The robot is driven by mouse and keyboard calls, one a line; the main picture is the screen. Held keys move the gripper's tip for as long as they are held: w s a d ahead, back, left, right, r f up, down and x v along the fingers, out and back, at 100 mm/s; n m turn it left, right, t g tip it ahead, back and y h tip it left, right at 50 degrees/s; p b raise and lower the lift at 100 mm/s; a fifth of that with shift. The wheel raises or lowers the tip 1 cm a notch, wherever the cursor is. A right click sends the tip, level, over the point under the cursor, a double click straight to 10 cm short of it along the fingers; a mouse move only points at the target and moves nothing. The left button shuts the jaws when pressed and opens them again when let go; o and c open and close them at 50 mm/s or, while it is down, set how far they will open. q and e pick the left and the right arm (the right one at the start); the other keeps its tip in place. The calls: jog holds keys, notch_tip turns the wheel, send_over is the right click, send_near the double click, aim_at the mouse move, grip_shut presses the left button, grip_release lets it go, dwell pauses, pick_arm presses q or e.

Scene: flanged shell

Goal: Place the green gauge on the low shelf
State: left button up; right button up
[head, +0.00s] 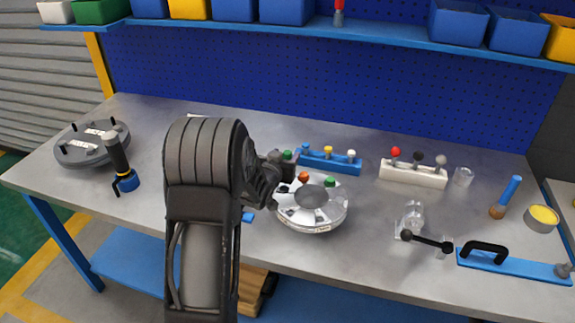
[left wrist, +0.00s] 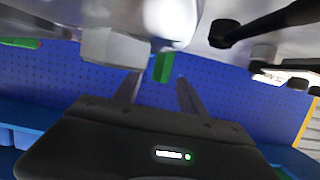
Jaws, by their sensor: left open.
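My left gripper (head: 277,166) is above the bench, beside the round silver flanged shell (head: 322,218). Its fingers (left wrist: 158,84) are open in the left wrist view. A small green piece (left wrist: 163,66) shows between and just beyond the fingertips; I cannot tell whether they touch it. In the head view a green knob (head: 287,155) shows right at the gripper, and another green knob (head: 330,182) is on the shell. I cannot tell which is the green gauge. The low blue shelf (head: 120,268) is under the bench, partly hidden by my left arm. My right gripper is not in view.
A blue rack (head: 340,164) and a white rack (head: 415,176) with coloured knobs stand behind the shell. A dark round cover (head: 80,153) and a black-and-blue tool (head: 120,163) are at the left. Glass pieces and a blue handled bar (head: 510,264) are at the right.

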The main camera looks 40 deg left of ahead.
pick_arm(q)
jog(key=shift+w, duration=0.15)
jog(key=shift+c, duration=0.2)
dwell(0.3)
grip_shut()
dwell(0.4)
dwell(0.8)
